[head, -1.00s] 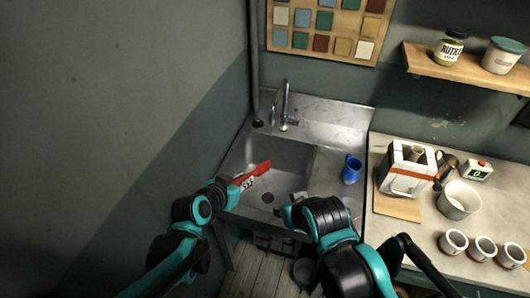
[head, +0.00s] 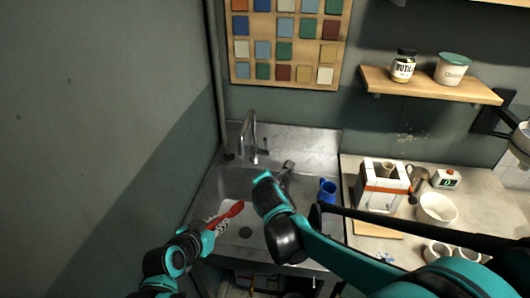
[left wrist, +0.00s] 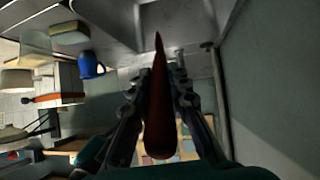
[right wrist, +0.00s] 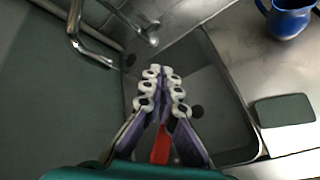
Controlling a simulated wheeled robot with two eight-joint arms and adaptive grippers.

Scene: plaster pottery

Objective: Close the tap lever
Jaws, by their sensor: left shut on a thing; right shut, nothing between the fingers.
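The tap (head: 250,136) is a chrome gooseneck at the back of the steel sink (head: 255,182). Its small lever (head: 264,146) stands at the right of the spout's base, and the right wrist view shows it too (right wrist: 149,34). My right gripper (head: 287,168) is over the sink, in front and to the right of the tap, apart from the lever. In the right wrist view its fingertips (right wrist: 159,74) are together and empty. My left gripper (head: 219,221) is low at the sink's front left, shut on a red tapered tool (head: 234,210), also seen in the left wrist view (left wrist: 158,100).
A blue jug (head: 327,190) stands on the drainboard right of the basin. A dark green pad (right wrist: 284,110) lies near it. A white and orange machine (head: 383,183) and a white pot (head: 437,208) stand on the right counter. A wall closes the left side.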

